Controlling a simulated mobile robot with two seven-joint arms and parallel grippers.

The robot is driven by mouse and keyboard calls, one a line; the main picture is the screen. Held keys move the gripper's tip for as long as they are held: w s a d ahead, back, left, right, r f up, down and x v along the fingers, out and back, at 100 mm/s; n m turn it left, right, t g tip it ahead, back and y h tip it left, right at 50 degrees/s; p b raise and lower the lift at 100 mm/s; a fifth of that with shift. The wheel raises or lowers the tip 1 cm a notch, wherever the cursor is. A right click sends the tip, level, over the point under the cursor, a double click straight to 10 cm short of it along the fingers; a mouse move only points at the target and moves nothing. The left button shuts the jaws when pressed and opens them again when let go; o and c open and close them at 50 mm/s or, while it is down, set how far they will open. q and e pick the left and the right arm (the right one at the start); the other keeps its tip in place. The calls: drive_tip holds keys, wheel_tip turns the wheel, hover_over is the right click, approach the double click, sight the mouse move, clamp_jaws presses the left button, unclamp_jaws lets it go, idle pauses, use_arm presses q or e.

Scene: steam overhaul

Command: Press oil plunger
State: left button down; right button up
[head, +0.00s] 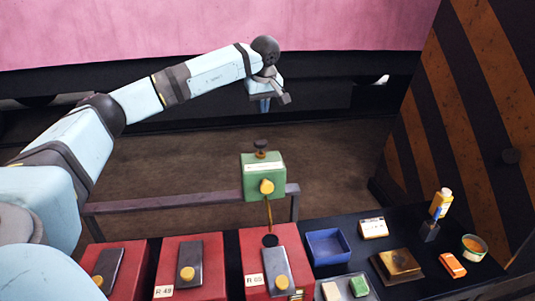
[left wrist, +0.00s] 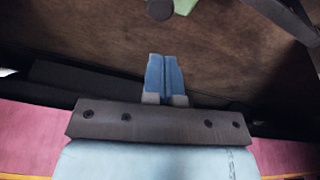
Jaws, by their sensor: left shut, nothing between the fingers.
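The oil plunger is a dark round knob (head: 261,143) on top of a green box (head: 263,188) with a yellow knob on its front. In the left wrist view a dark round knob (left wrist: 160,9) and a bit of green (left wrist: 185,6) show at the top edge. My left gripper (head: 265,104) hangs above the plunger, apart from it, pointing down. Its blue fingers (left wrist: 165,78) are together and empty. My right gripper is not in view.
Red boxes (head: 205,252) with grey plates stand along the front. A black table at the right holds a blue tray (head: 345,258), a yellow bottle (head: 441,199), a tin (head: 474,254) and an orange block (head: 452,266). A striped panel (head: 480,90) rises at the right. A rail (head: 150,205) runs behind.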

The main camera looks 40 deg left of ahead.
sight(261, 142)
use_arm(q)
drive_tip(key=a+n, duration=0.1)
drive_tip(key=n, duration=0.4)
drive_tip(key=w+a+r+n+g+h+b, duration=0.1)
drive_tip(key=n, duration=0.4)
drive_tip(key=w+a+r+n+h, duration=0.1)
drive_tip(key=n, duration=0.5)
drive_tip(key=shift+w+r+g+b, duration=0.1)
drive_tip(key=shift+w+g+b, duration=0.2)
drive_tip(key=shift+g, duration=0.1)
wheel_tip(261, 142, down, 14)
drive_tip(key=shift+r+p, duration=0.1)
drive_tip(key=shift+p, duration=0.7)
